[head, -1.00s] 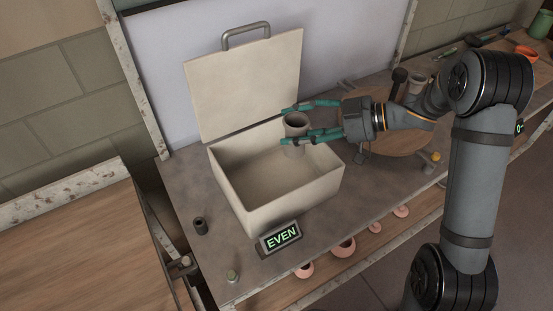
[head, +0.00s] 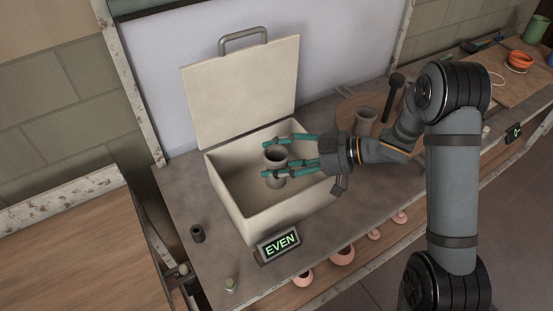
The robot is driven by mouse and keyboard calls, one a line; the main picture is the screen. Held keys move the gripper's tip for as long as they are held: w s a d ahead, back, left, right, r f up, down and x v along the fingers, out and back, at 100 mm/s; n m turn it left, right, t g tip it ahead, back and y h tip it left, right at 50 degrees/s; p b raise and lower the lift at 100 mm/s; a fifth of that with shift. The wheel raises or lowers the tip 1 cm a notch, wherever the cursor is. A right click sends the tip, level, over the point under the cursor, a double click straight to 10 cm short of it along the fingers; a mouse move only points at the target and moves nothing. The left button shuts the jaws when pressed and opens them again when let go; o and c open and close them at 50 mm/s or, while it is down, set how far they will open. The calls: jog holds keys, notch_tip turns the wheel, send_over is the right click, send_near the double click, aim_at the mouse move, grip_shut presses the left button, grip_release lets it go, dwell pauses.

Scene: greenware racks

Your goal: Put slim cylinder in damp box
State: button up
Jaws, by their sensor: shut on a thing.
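The slim cylinder (head: 276,156) is a grey-brown, open-topped clay piece, held upright between the teal fingers of my gripper (head: 278,157). My gripper is shut on it, reaching in from the right. The cylinder's lower part is inside the damp box (head: 242,223), below the rim level as seen here. I cannot tell whether its base touches the box floor. The damp box is a cream, open-topped box, and its lid (head: 245,92) with a metal handle stands raised at the back.
A sign reading EVEN (head: 278,244) stands at the box's front. A small dark cup (head: 197,233) is left of the box. Pink bowls (head: 342,256) sit on a lower shelf.

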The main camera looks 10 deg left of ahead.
jog(key=shift+f, duration=0.55)
jog(key=o, duration=1.3)
jog(key=shift+r, duration=0.1)
jog(key=shift+r+v, duration=0.2)
jog(key=shift+v, duration=0.9)
jog(key=shift+r+v, duration=0.25)
jog(key=shift+v, duration=0.85)
jog(key=shift+a, duration=0.2)
